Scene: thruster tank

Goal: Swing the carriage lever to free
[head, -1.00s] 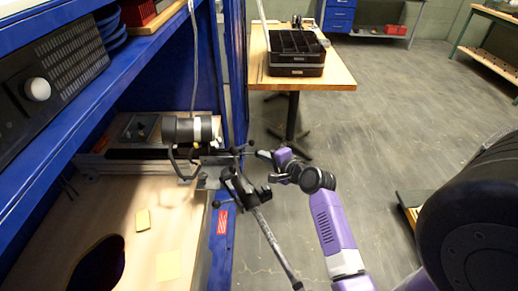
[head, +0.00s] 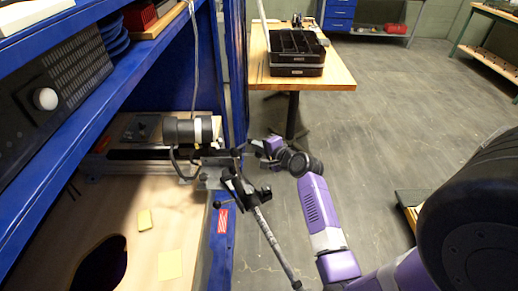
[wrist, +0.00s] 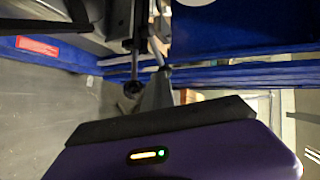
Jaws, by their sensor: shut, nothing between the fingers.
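The carriage with a black cylindrical thruster (head: 186,130) sits on a rail at the edge of the bench inside the blue frame. At its right end is a metal bracket (head: 212,172) with thin dark levers ending in ball knobs; I cannot tell for certain which is the carriage lever. A dark lever with a ball knob (wrist: 134,88) also shows in the wrist view, just left of my finger. My gripper (head: 243,148) is shut and empty close to the bracket's upper knob. It also shows in the wrist view (wrist: 158,80). Whether it touches the lever is unclear.
A long slanted rod with a clamp (head: 265,225) stands in front of the bracket, close to my arm. A blue upright (head: 234,70) rises behind it. A wooden table with a black crate (head: 297,70) stands beyond.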

